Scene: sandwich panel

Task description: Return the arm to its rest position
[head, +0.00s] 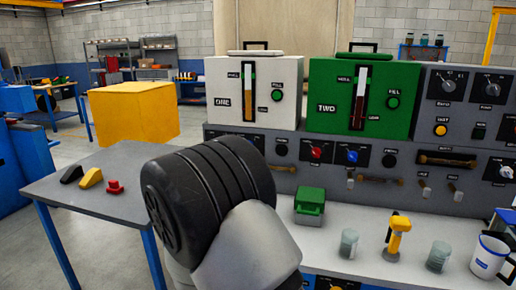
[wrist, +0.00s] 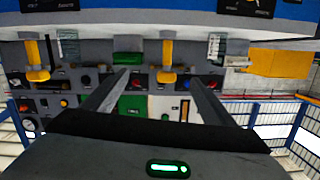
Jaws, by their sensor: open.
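My gripper (wrist: 159,75) shows in the wrist view, its two grey fingers spread apart with nothing between them. The wrist view is upside down, with the control panel and worktop beyond the fingers. In the head view my black and pale arm links cover the middle, in front of the worktop. My gripper is not visible there. The fingers appear apart from the panel and the things on the worktop.
A grey panel (head: 330,172) carries the white box ONE (head: 284,88) and green box TWO (head: 330,100). The white worktop (head: 345,240) holds a small green box (head: 309,207), a yellow-topped tool (head: 398,238), glasses (head: 438,257) and a mug (head: 490,256). A grey side table (head: 110,165) stands left.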

